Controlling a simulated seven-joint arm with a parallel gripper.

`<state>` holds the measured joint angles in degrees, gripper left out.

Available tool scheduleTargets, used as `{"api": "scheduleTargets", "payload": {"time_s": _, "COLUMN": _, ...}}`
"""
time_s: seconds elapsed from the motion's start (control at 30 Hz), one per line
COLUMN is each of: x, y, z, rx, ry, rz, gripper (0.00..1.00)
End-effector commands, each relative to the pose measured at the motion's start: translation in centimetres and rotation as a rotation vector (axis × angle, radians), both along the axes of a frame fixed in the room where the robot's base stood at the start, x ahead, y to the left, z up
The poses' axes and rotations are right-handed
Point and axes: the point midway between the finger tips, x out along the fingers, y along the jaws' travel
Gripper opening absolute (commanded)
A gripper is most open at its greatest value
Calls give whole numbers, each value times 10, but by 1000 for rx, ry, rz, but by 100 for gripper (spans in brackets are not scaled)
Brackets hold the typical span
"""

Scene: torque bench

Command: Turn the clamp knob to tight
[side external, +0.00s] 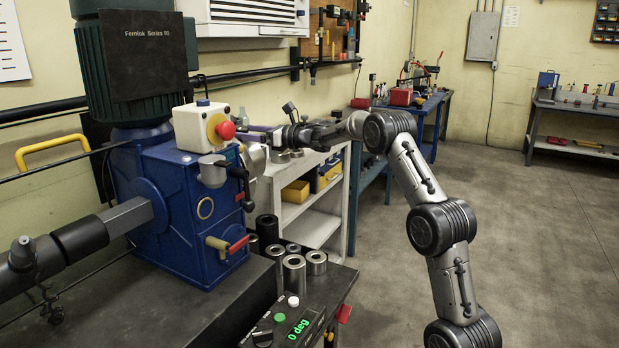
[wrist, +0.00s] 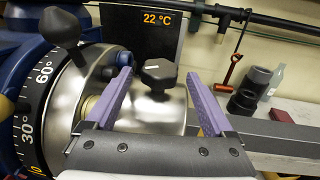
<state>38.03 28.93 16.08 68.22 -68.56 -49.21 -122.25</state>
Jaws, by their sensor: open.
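The clamp knob (wrist: 158,73) appears to be the black lobed knob with a pale line on its top, in the middle of the wrist view. It sits on a shiny metal housing (wrist: 150,112). My gripper (wrist: 159,76) is open, with one purple finger on each side of the knob and visible gaps to it. I cannot tell whether the fingertips reach the knob's depth. In the side view my gripper (side external: 262,129) is beside the blue machine (side external: 185,210), near its metal housing (side external: 255,158). I cannot make out the knob there.
A black dial ring (wrist: 38,115) marked 30° and 60° and a dark ball-ended lever (wrist: 68,35) stand left of the fingers. A red emergency button (side external: 226,130) is close to my gripper. A control box (side external: 290,325) reads 0 deg. Metal sleeves (side external: 294,270) stand below.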

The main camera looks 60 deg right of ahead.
Motion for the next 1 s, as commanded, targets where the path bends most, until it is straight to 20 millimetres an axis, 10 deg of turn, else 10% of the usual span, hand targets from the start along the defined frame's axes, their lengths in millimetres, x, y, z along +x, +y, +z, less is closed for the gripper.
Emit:
{"api": "scheduleTargets", "payload": {"time_s": 0.8, "x": -133, "y": -15, "z": 3, "rx": -2, "ry": -4, "rz": -6, "gripper": 87}}
{"api": "scheduleTargets", "payload": {"time_s": 1.0, "x": -122, "y": 7, "z": 30, "rx": 235, "ry": 20, "rz": -122, "gripper": 87}}
